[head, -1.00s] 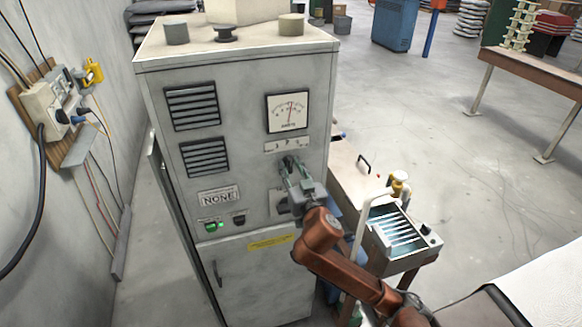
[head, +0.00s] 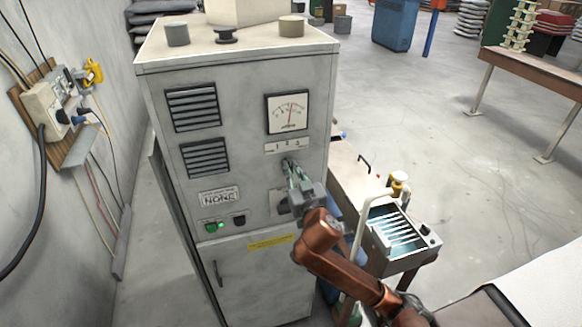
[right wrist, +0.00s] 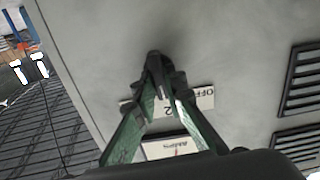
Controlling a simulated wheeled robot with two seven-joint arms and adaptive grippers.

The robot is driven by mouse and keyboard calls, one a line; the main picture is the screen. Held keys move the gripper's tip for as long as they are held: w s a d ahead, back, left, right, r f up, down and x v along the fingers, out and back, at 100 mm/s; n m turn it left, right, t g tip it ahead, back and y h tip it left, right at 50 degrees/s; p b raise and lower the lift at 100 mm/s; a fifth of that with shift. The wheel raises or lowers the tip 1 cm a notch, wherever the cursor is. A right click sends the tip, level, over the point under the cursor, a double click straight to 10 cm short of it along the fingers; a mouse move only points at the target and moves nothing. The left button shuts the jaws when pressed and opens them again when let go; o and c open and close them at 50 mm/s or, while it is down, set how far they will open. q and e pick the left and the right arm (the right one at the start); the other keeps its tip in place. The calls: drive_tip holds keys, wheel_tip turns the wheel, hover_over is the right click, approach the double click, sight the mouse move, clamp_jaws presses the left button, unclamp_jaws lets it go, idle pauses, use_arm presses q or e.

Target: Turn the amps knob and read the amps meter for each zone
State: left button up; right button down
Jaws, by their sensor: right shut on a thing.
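The amps meter (head: 288,113) is a white square dial on the upper right of the grey cabinet front, with its needle near upright, leaning a little right. My right gripper (head: 289,166) is shut on the dark amps knob (right wrist: 155,62) just under the label. Its green fingers hide much of the knob, so its pointer setting cannot be read. My left gripper is out of view.
A cart with a slotted tray (head: 400,235) stands close right of my right arm. Open floor lies further right.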

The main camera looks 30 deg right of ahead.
drive_tip(key=n+p, duration=0.2)
drive_tip(key=n, duration=0.1)
drive_tip(key=shift+r+p, duration=0.15)
drive_tip(key=shift+p, duration=0.2)
drive_tip(key=shift+a+n+p, duration=0.1)
drive_tip(key=shift+n+p, duration=0.75)
drive_tip(key=shift+n, duration=0.75)
drive_tip(key=c, duration=2)
unclamp_jaws()
drive_tip(key=shift+s+a+f, duration=0.15)
drive_tip(key=shift+s+f, duration=0.1)
drive_tip(key=shift+s, duration=0.3)
drive_tip(key=v, duration=1.1)
